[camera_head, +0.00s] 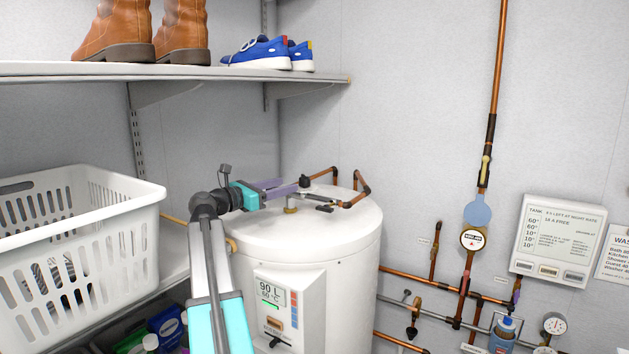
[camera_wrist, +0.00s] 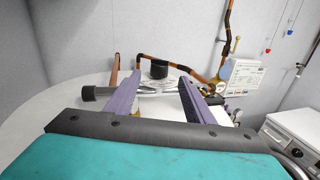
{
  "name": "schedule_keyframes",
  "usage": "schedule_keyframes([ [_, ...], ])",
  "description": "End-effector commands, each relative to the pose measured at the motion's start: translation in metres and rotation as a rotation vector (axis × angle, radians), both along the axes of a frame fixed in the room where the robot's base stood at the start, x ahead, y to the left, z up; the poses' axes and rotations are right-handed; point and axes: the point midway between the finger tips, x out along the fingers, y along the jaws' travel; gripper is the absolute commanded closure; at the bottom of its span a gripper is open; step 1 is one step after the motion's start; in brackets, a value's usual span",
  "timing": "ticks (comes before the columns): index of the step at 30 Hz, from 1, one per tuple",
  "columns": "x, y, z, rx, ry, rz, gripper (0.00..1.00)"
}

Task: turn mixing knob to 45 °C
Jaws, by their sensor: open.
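The mixing knob appears to be the black round knob (camera_head: 305,180) on top of the white water tank (camera_head: 340,240). In the wrist view the black knob (camera_wrist: 159,69) stands upright over a pale disc, beyond and between my two purple fingers. Any temperature marks there are too small to read. My gripper (camera_head: 284,187) is open and empty just above the tank top, to the left of the knob. In the wrist view my gripper (camera_wrist: 159,76) has its fingertips spread on both sides of the knob's line. I cannot tell whether they touch it.
Copper pipes (camera_head: 360,187) rise behind and right of the knob. A dark grey cylinder (camera_wrist: 98,93) lies left of the fingers. A shelf (camera_head: 200,72) with boots and blue shoes hangs above. A white basket (camera_head: 80,240) stands at left. The tank's front display (camera_head: 271,293) reads 90 L.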

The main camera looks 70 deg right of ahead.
Motion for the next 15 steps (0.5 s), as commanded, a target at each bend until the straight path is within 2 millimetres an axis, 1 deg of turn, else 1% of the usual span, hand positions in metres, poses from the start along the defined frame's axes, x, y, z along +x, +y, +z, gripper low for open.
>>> schedule_keyframes([
  [8, -0.003, -0.006, 0.0, 0.0, 0.001, 0.0, 0.52],
  [11, -0.007, -0.014, 0.001, 0.002, 0.001, -0.001, 0.52],
  [15, -0.015, -0.028, 0.001, 0.001, 0.002, 0.0, 0.52],
])
